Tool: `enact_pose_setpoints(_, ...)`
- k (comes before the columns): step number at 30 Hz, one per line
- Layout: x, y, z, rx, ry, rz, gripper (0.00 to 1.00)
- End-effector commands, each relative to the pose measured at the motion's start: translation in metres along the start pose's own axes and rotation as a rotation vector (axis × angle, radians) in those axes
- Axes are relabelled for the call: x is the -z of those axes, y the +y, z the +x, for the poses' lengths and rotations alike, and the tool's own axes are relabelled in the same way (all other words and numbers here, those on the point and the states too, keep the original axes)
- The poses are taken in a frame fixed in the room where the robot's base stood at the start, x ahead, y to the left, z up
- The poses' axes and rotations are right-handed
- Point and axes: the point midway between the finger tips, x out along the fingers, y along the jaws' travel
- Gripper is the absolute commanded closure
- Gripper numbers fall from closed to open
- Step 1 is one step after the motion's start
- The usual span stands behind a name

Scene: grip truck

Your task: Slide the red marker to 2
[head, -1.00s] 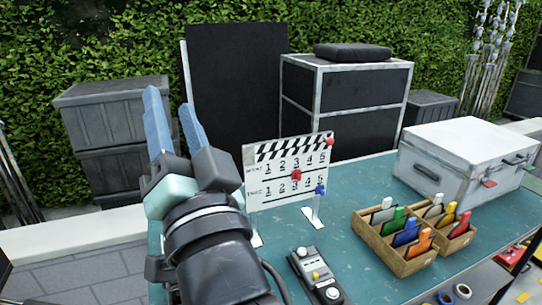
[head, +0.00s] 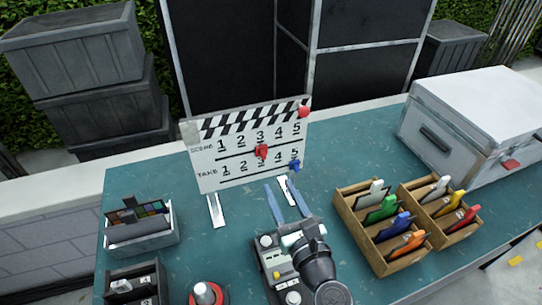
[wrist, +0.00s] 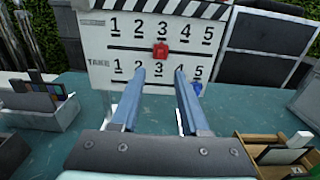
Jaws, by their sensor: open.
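The white clapperboard (head: 205,178) stands upright on the teal table, with a scene row and a take row numbered 1 to 5. The red marker (head: 261,152) sits on the scene row's slot at 3, and it also shows in the wrist view (wrist: 160,51). My gripper (head: 287,190) is open and empty in front of the board, below the red marker. In the wrist view its fingers (wrist: 159,73) point at the take row, apart from the red marker.
A wooden tray (head: 352,211) of coloured clips stands right of the gripper, and a silver case (head: 455,125) is behind it. A grey bin (head: 144,245) sits at left. A control box (head: 270,262) lies beneath my arm.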

Motion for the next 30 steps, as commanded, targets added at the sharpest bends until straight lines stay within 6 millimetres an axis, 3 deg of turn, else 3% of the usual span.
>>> enact_pose_setpoints(6, -0.002, 0.000, 0.047, -0.003, 0.000, -0.005, 0.55)
enact_pose_setpoints(13, 0.000, 0.000, 0.080, -0.002, 0.000, -0.005, 0.55)
enact_pose_setpoints(18, 0.000, 0.000, 0.092, -0.001, 0.000, -0.006, 0.55)
enact_pose_setpoints(28, -0.001, 0.000, 0.095, 0.000, 0.000, -0.005, 0.55)
enact_pose_setpoints(30, -0.001, 0.000, 0.095, 0.000, 0.000, -0.005, 0.66)
